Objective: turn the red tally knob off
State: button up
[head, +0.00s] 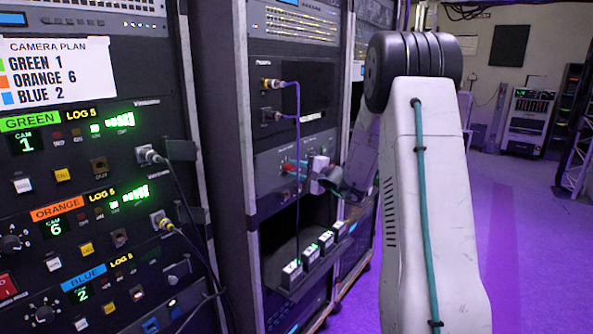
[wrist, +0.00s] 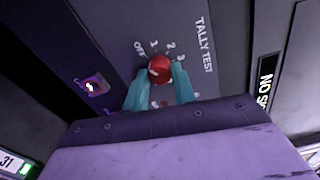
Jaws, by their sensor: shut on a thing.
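The red tally knob (wrist: 160,69) sits on a grey panel marked TALLY TEST (wrist: 204,44) in the wrist view. The marks OFF, 1, 2 and 3 run around its upper side, with OFF at the left. A pale mark shows on the knob, but its exact pointing is too small to tell. My gripper (wrist: 160,76) has its two teal fingers on either side of the knob and is shut on it.
Below the panel, a shelf holds several small boxes (head: 308,256) with green lights. Two purple cable plugs (head: 275,84) sit above it. At the left, a rack carries the camera plan card (head: 57,70) and cabled units. Open purple floor (head: 530,230) lies at the right.

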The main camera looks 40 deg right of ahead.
jog(key=o, duration=1)
jog(key=v, duration=0.8)
